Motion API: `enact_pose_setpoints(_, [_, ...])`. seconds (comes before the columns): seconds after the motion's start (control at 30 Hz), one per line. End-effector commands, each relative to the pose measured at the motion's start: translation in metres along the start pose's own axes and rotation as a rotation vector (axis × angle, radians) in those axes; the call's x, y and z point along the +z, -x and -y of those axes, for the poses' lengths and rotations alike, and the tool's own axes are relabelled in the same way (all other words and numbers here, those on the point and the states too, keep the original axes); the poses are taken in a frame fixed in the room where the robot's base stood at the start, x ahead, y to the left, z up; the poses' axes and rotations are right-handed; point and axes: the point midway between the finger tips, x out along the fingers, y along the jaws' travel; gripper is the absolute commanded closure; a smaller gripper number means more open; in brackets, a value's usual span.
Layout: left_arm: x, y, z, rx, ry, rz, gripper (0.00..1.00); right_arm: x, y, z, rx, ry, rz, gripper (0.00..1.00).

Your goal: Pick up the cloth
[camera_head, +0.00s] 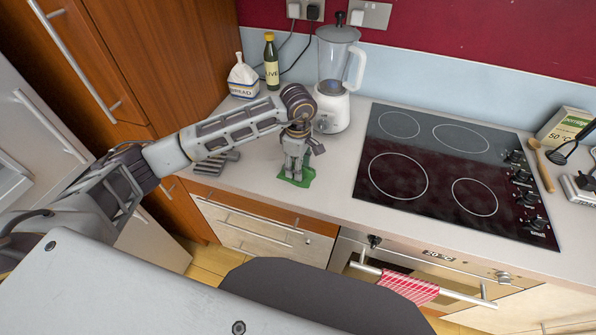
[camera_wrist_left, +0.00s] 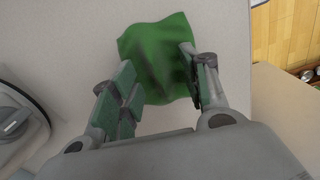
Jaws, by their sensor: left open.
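A green cloth (camera_head: 297,178) lies on the light worktop near its front edge, below my left gripper (camera_head: 296,168). In the left wrist view the cloth (camera_wrist_left: 155,45) is spread out and slightly wrinkled. My left gripper (camera_wrist_left: 158,70) is open there, with its two fingers apart above the cloth. Part of the cloth lies between the fingers, and the right finger overlaps its right edge. I cannot tell whether the fingertips touch it. My right gripper is not in view.
A blender (camera_head: 332,80) stands behind the cloth. A bottle (camera_head: 271,62) and a bread bag (camera_head: 242,78) stand at the back left. The black hob (camera_head: 440,165) lies to the right. A red checked towel (camera_head: 408,285) hangs on the oven handle. A grey slotted object (camera_head: 214,165) lies left of the gripper.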

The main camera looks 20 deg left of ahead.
Motion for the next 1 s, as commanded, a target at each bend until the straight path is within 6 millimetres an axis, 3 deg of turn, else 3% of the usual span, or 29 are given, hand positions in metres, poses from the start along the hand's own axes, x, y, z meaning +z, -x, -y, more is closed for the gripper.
enact_pose_setpoints(0.13, [0.000, 0.000, 0.000, 0.000, 0.000, 0.000, 0.55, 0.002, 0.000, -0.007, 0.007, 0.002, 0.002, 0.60])
enact_pose_setpoints(0.47, [0.000, 0.000, 0.000, 0.000, 0.000, 0.000, 0.98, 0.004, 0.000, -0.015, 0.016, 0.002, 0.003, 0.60])
enact_pose_setpoints(0.77, [0.000, 0.001, 0.000, 0.001, 0.000, 0.001, 0.98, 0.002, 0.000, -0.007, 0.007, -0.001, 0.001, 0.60])
enact_pose_setpoints(1.0, [0.000, 0.013, -0.001, 0.002, -0.001, 0.002, 0.98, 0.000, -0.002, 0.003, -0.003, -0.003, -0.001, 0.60])
